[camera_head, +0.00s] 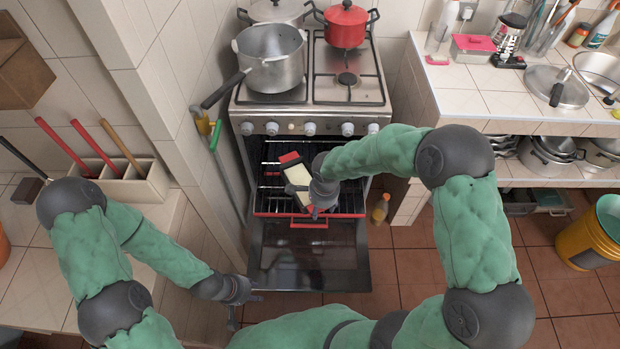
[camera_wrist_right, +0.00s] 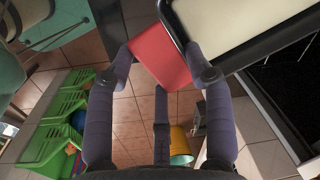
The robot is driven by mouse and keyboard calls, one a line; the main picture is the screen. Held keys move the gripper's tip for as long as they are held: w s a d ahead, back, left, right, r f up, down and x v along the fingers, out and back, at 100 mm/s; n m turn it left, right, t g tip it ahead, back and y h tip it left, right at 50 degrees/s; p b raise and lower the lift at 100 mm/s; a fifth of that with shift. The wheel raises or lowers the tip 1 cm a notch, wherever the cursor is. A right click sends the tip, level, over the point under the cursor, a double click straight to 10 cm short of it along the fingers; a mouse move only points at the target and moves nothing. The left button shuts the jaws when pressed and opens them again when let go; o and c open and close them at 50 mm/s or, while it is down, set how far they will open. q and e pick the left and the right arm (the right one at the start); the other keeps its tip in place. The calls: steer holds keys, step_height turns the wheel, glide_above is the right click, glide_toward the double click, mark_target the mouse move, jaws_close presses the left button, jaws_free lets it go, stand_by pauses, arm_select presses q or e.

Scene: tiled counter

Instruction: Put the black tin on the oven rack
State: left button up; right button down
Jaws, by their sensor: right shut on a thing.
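The black tin (camera_head: 297,180) has a pale cream filling and red ends, and is in the open oven mouth in the head view. My right gripper (camera_head: 322,198) is shut on its near red end; in the right wrist view the fingers (camera_wrist_right: 162,75) close around this red end (camera_wrist_right: 160,58). The tin (camera_wrist_right: 238,62) extends away at upper right there. The oven rack (camera_head: 272,160) shows behind and beside the tin; I cannot tell whether they touch. My left gripper (camera_head: 240,300) is open and empty, low at the left of the oven door.
The oven door (camera_head: 308,262) hangs open below the oven. Its side walls and a red front bar (camera_head: 262,214) frame the opening. A pot (camera_head: 270,58) and a red pot (camera_head: 346,24) stand on the stove. Counters flank both sides. A yellow bucket (camera_head: 588,240) is at the right.

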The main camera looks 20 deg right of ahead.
steer(key=shift+w+f+m, duration=0.1)
steer(key=shift+f+m, duration=0.35)
steer(key=shift+m, duration=0.05)
steer(key=w+d+f+b, duration=0.2)
steer(key=w+f, duration=0.1)
steer(key=f, duration=0.1)
steer(key=w+d+f+b, duration=0.2)
steer(key=w+d+f, duration=0.1)
steer(key=w+f, duration=0.1)
steer(key=w+d+f+b, duration=0.2)
steer(key=w+f, duration=0.2)
steer(key=f, duration=0.1)
steer(key=shift+w+d+b, duration=0.25)
steer(key=shift+d+b, duration=0.15)
steer(key=shift+c, duration=2.4)
jaws_free()
steer(key=shift+s, duration=0.1)
